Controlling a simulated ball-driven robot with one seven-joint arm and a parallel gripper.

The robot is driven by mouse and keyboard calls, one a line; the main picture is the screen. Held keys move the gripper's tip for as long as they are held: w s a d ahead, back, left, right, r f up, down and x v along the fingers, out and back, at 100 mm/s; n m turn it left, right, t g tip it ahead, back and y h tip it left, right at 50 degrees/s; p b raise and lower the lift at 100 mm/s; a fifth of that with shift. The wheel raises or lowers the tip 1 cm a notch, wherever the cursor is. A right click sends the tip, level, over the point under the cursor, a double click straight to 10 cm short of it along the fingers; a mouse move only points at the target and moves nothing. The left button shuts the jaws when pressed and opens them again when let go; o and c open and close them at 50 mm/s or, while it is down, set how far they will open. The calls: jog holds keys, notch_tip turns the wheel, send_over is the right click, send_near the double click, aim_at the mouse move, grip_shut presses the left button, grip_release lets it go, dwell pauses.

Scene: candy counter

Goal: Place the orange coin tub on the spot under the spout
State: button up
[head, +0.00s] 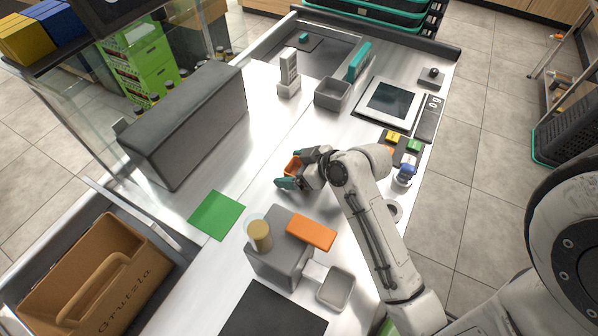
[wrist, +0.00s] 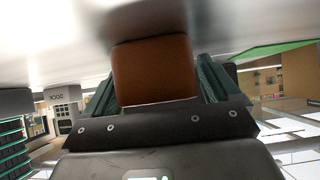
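The orange coin tub (head: 292,165) is between the teal fingertips of my gripper (head: 298,169), over the middle of the counter. In the wrist view the tub (wrist: 154,72) sits between both fingers (wrist: 158,88), which appear to press on its sides. I cannot tell whether its bottom touches the counter. A grey box-shaped machine (head: 268,262) with an orange top panel (head: 311,232) and a gold-and-clear cylinder (head: 260,235) stands nearer the camera. A short pale part (head: 315,271), perhaps the spout, sticks out on its right. A grey square tray or pad (head: 335,288) lies beside it.
A green mat (head: 217,215) lies left of the machine. A long dark grey box (head: 186,125) stands along the left side. A grey bin (head: 332,93), a tablet (head: 391,101) and small coloured items (head: 405,172) are farther back and right. Bare counter lies between gripper and mat.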

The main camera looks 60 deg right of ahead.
jog(key=c, duration=1)
jog(key=shift+r, duration=0.1)
